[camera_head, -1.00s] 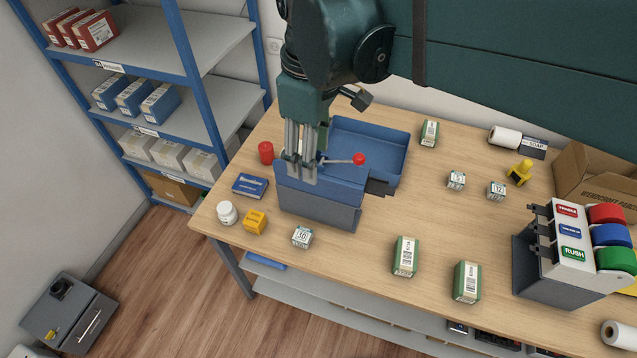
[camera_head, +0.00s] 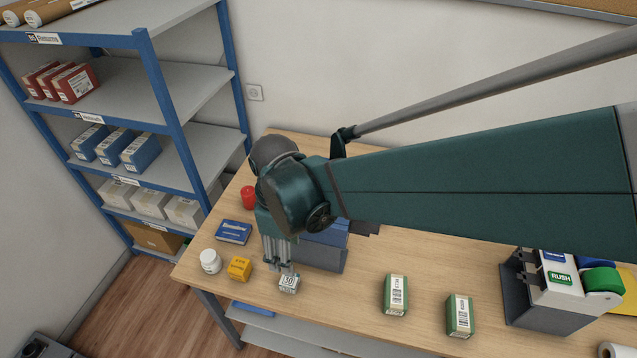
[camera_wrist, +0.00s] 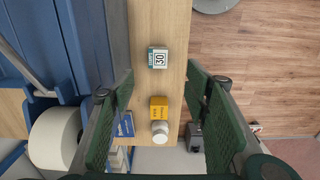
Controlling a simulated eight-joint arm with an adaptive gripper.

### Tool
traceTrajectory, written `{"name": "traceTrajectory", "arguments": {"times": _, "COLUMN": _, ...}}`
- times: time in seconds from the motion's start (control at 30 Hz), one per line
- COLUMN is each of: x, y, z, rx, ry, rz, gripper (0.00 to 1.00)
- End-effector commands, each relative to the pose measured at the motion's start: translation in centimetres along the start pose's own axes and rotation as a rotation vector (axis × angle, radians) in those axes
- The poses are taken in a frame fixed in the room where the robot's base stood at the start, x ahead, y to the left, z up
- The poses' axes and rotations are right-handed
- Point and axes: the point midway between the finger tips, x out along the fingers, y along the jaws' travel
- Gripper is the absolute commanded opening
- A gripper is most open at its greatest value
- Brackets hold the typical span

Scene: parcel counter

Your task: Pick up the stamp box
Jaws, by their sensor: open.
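A small white box with a teal edge, marked 30, (camera_head: 289,283) stands near the front edge of the counter; I take it as the stamp box, though its small print is hard to read. It also shows in the wrist view (camera_wrist: 158,57), upper middle, within the gap between the fingers as pictured. My gripper (camera_head: 279,259) points down just behind and above this box in the head view. Its fingers are apart and nothing is between them in the wrist view (camera_wrist: 160,76). The box appears untouched; the exact height of the fingers above it cannot be told.
A yellow box (camera_head: 239,268), a white jar (camera_head: 210,261) and a blue box (camera_head: 233,231) stand left of the marked box. A blue-grey container (camera_head: 318,256) is close behind right. Green-and-white boxes (camera_head: 396,294) stand right, with bare counter between. The counter edge is near.

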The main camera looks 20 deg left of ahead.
Motion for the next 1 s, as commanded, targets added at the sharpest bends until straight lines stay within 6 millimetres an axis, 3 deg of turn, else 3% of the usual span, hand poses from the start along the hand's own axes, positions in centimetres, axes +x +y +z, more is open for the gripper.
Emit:
{"name": "traceTrajectory", "arguments": {"times": 0.2, "x": 5.4, "y": 0.1, "z": -0.1, "rx": 0.0, "ry": 0.0, "rz": 0.0, "gripper": 0.46}}
{"name": "traceTrajectory", "arguments": {"times": 0.4, "x": 8.3, "y": 0.0, "z": 0.0, "rx": 0.0, "ry": 0.0, "rz": 0.0, "gripper": 0.46}}
{"name": "traceTrajectory", "arguments": {"times": 1.0, "x": 9.3, "y": 0.0, "z": 0.0, "rx": 0.0, "ry": 0.0, "rz": 0.0, "gripper": 0.46}}
